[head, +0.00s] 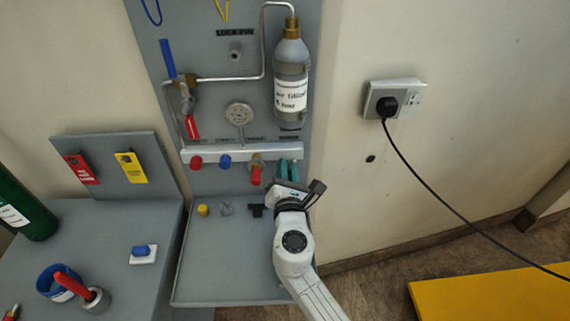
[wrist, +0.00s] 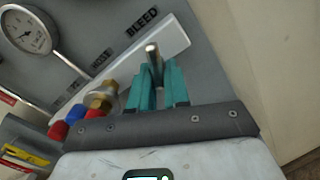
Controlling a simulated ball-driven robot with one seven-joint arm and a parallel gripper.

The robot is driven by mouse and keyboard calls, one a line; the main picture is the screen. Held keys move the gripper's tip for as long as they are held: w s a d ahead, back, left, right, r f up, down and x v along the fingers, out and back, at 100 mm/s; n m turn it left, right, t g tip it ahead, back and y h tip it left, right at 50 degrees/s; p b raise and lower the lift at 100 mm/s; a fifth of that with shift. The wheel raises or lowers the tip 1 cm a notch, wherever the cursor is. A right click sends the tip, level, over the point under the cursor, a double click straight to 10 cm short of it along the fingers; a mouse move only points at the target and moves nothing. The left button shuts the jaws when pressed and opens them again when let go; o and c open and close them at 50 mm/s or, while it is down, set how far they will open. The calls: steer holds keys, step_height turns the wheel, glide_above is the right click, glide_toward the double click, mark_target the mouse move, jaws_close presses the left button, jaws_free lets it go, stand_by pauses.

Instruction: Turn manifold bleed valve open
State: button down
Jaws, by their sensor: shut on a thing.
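The manifold (head: 235,152) is a pale horizontal bar on the grey panel; its end shows in the wrist view (wrist: 178,42). The bleed valve (wrist: 152,52) shows there as a metal stem below the "BLEED" label (wrist: 142,22). My gripper (head: 289,170) is at the manifold's right end. In the wrist view, its teal fingers (wrist: 160,76) stand on both sides of the stem and are shut on the bleed valve. The fingers hide the lower part of the valve, and in the head view I cannot make it out.
A brass fitting with a red handle (head: 256,170), a blue knob (head: 225,161) and a red knob (head: 196,162) sit left of my gripper. A grey bottle (head: 291,75) hangs above. A shelf (head: 230,285) lies below. A black cable (head: 450,205) hangs at right.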

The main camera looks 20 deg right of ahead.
steer(key=n, duration=0.1)
steer(key=n+p, duration=0.1)
steer(key=n, duration=0.1)
steer(key=n+p, duration=0.1)
steer(key=n, duration=0.1)
steer(key=shift+s+d+f, duration=0.2)
steer(key=shift+d+f, duration=0.05)
steer(key=shift+d, duration=0.1)
steer(key=shift+n, duration=0.3)
steer(key=c, duration=1.2)
jaws_free()
steer(key=shift+r, duration=0.1)
steer(key=v, duration=1)
steer(key=shift+s, duration=0.35)
